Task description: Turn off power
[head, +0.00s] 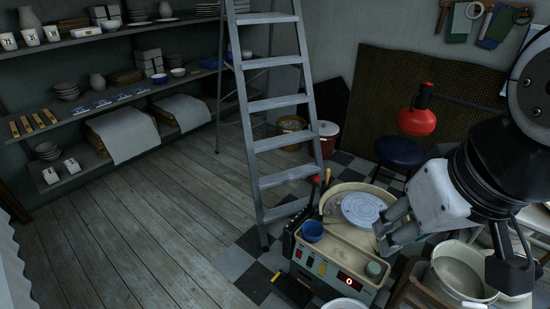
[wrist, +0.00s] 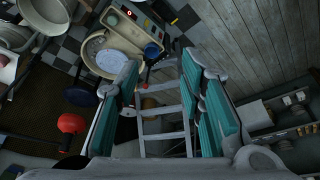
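A pottery wheel machine (head: 335,262) with a beige basin and a pale round wheel head (head: 362,209) stands at the lower right in the head view. Its front panel has small red, yellow and green buttons (head: 310,262) and a lit red display (head: 349,282) that seems to read 0. A red-knobbed lever (head: 316,181) shows at its left side. The machine is upside down at the top of the wrist view (wrist: 122,42). My gripper (head: 382,238) is open and empty beside the wheel head; its teal-padded fingers (wrist: 160,62) are wide apart in the wrist view.
A blue cup (head: 312,231) and a green container (head: 373,269) sit on the machine. A stepladder (head: 268,104) stands behind it. A dark stool (head: 400,152) and large bowls (head: 460,276) are close to my arm. The wooden floor (head: 150,220) at left is clear.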

